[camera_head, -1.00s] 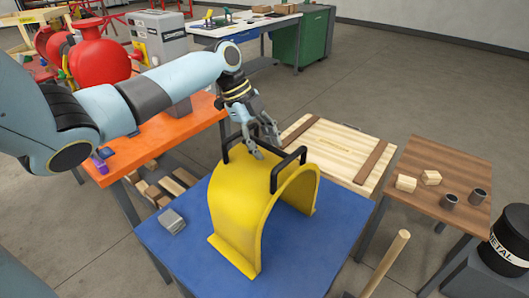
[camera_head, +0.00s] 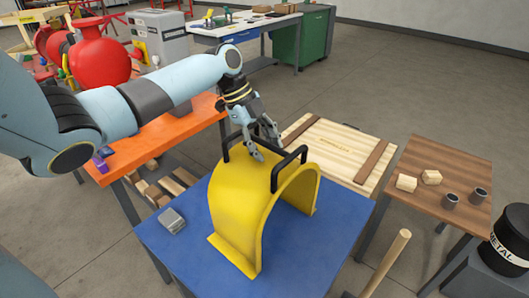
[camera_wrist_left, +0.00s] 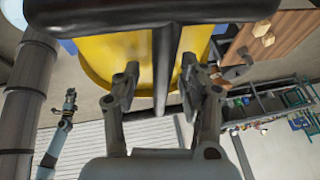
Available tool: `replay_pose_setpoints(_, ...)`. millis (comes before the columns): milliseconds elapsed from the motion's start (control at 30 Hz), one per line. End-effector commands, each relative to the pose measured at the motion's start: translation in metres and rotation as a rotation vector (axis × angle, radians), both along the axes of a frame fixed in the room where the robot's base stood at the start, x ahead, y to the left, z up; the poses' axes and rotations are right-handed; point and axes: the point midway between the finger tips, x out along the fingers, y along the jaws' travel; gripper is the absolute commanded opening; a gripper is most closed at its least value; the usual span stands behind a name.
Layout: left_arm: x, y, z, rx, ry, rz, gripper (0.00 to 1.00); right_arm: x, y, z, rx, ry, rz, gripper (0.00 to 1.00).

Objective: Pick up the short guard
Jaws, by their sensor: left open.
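The short guard (camera_head: 245,210) is a yellow arched cover with two black bar handles on top, standing on a blue table (camera_head: 185,255). My left gripper (camera_head: 268,154) is open above the top of the guard, at the far black handle (camera_head: 226,148). In the left wrist view the open fingers (camera_wrist_left: 158,95) stand apart in front of the yellow guard (camera_wrist_left: 110,55), with a dark handle bar (camera_wrist_left: 150,12) across the top of the picture. I cannot tell whether the fingers touch the handle.
A wooden crate lid (camera_head: 335,148) lies behind the blue table. A brown table (camera_head: 430,165) with blocks and dark cups stands at right, beside a black metal bin (camera_head: 510,240). A grey block (camera_head: 172,221) lies left of the guard. An orange bench (camera_head: 180,140) stands behind left.

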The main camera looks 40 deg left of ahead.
Motion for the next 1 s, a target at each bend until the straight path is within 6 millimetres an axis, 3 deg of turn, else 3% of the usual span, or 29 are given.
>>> replay_pose_setpoints(33, 0.0, -0.0001, 0.0, 0.0, 0.0, 0.0, 0.42, 0.0, -0.0001, 0.0001, 0.0, 0.0, 0.0, 0.4)
replay_pose_setpoints(367, 0.0, -0.0001, 0.0001, 0.0, 0.0, 0.0, 0.0, -0.0002, -0.0029, 0.0003, -0.003, 0.001, 0.001, 0.4)
replay_pose_setpoints(1000, 0.0007, 0.0001, 0.0012, 0.0, -0.003, -0.001, 0.0, -0.0006, -0.0066, 0.0006, -0.007, 0.001, 0.002, 0.4)
